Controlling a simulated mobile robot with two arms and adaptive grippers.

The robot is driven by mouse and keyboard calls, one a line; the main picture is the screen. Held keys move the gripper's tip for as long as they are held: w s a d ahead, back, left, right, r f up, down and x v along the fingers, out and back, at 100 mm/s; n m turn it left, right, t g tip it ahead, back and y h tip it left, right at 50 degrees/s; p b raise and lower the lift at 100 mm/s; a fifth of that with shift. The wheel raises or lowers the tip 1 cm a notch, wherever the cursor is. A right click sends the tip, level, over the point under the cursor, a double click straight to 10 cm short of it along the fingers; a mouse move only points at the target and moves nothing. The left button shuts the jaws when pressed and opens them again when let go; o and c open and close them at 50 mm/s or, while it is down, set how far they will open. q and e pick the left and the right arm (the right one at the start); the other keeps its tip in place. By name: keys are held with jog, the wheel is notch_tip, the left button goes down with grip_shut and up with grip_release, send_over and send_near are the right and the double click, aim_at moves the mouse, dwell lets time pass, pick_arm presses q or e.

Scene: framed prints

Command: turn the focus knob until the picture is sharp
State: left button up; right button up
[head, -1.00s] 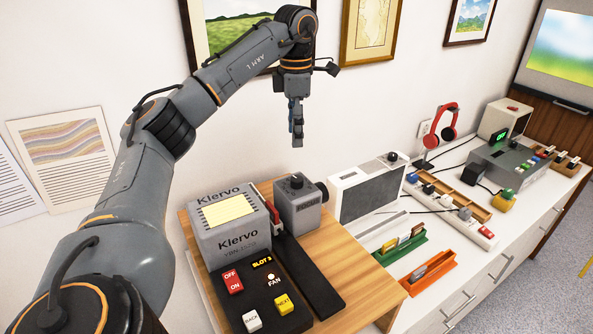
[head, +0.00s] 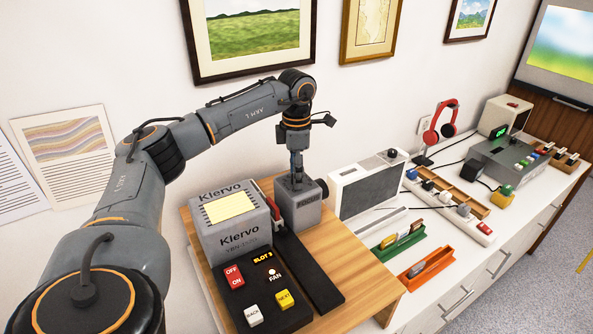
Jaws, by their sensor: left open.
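The grey projector (head: 230,230) labelled Klervo stands on a wooden board. Beside it is a grey focus box (head: 298,208) with a dark lens on its right side and the focus knob on its top. My left gripper (head: 297,180) points straight down at the knob, its fingers open. The fingers hide most of the knob, so I cannot tell whether they touch it. The projected picture (head: 563,47) on the screen at the top right is a blurred landscape of blue, yellow and green. My right gripper is not in view.
A control panel (head: 250,309) with red, white and yellow buttons lies in front of the projector. A white speaker box (head: 366,190) stands right of the focus box. Red headphones (head: 430,137), green and orange slide holders and power strips fill the white counter further right.

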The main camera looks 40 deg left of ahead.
pick_arm(q)
jog(key=c, duration=0.5)
grip_shut()
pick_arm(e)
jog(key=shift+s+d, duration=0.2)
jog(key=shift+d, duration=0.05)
pick_arm(q)
jog(key=shift+m, duration=0.3)
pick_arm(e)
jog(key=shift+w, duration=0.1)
